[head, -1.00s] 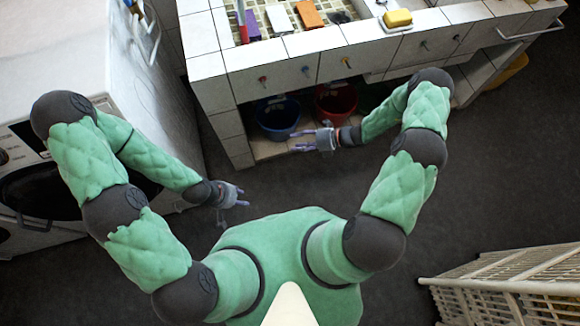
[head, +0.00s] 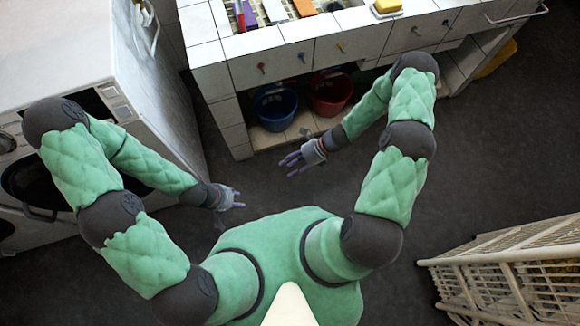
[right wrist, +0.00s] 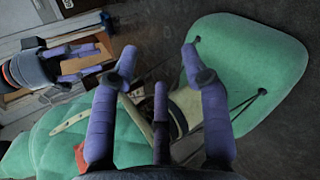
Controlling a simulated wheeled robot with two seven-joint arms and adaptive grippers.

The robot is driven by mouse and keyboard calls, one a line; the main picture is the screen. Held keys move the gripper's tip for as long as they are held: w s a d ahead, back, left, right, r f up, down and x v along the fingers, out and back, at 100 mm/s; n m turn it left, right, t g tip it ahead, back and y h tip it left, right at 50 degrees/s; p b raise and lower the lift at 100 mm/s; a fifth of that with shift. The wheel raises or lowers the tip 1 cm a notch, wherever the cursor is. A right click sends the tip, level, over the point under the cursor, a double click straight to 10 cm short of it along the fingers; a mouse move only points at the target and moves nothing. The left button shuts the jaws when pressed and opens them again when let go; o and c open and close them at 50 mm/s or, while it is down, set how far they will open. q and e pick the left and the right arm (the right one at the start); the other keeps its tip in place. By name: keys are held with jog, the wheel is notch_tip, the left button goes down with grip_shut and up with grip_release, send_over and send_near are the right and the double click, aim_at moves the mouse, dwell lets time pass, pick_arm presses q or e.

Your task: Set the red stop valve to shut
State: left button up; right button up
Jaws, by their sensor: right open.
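The red stop valve (head: 261,68) is a small red knob on the white tiled front of the sink unit, leftmost in a row of small coloured knobs. Its handle angle is too small to tell. My right gripper (head: 283,161) is open and empty, low in front of the unit and well apart from the valve. Its spread purple fingers also show in the right wrist view (right wrist: 160,65). My left gripper (head: 240,197) is further left, near my body, empty, with its fingers apart. The valve cannot be made out in the right wrist view.
A blue knob (head: 302,57) and a yellow knob (head: 340,47) sit right of the red one. A blue bucket (head: 276,108) and a red bucket (head: 331,92) stand under the sink. A washing machine (head: 165,105) stands left, a white rack (head: 500,270) right. Dark floor lies between.

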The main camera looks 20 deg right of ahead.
jog(key=shift+s+a, duration=0.15)
jog(key=shift+s, duration=0.15)
